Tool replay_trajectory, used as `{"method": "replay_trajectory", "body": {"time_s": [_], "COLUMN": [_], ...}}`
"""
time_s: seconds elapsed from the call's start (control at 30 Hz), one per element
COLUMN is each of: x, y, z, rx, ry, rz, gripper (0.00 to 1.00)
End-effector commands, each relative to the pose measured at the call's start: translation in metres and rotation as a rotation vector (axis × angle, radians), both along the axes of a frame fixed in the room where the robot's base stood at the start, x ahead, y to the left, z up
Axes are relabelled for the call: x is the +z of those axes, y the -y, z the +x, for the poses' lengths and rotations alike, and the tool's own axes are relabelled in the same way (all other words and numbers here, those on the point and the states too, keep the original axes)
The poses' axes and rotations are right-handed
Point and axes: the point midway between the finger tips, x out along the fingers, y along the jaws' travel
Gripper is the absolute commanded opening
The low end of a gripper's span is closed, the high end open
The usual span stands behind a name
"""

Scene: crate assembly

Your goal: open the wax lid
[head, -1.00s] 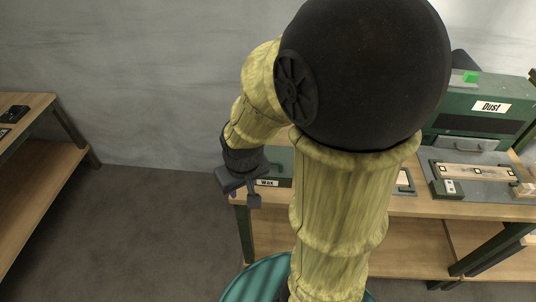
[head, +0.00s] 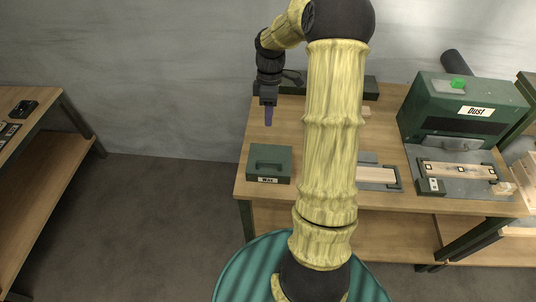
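The wax box (head: 270,177) is a small dark green box with a white "Wax" label on its front, near the left front corner of the workbench. Its green lid (head: 271,153) has a raised handle and looks closed. My gripper (head: 268,122) points down above the bench, behind the box in the picture and apart from it. A narrow bluish-purple part shows at its tip. I cannot tell whether it is a finger seen side-on or something held, nor whether the fingers are apart.
The workbench (head: 225,192) carries a green "Dust" machine (head: 462,108) at the right, with a grey fixture holding a wooden strip (head: 458,170) before it. My arm hides the bench's middle. Dark items lie at the back. Another table (head: 40,101) stands at far left.

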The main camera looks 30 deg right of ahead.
Motion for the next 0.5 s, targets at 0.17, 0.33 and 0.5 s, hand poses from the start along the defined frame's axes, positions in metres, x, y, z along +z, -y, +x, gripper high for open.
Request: {"method": "replay_trajectory", "body": {"time_s": [0.17, 0.33, 0.5], "x": [-0.002, -0.016, -0.042], "y": [0.0, -0.002, -0.005], "z": [-0.001, -0.003, -0.008], "rx": [-0.001, -0.002, -0.002], "ry": [-0.001, -0.004, -0.005], "rz": [-0.001, 0.0, 0.0], "gripper": [0.34, 0.34, 0.34]}}
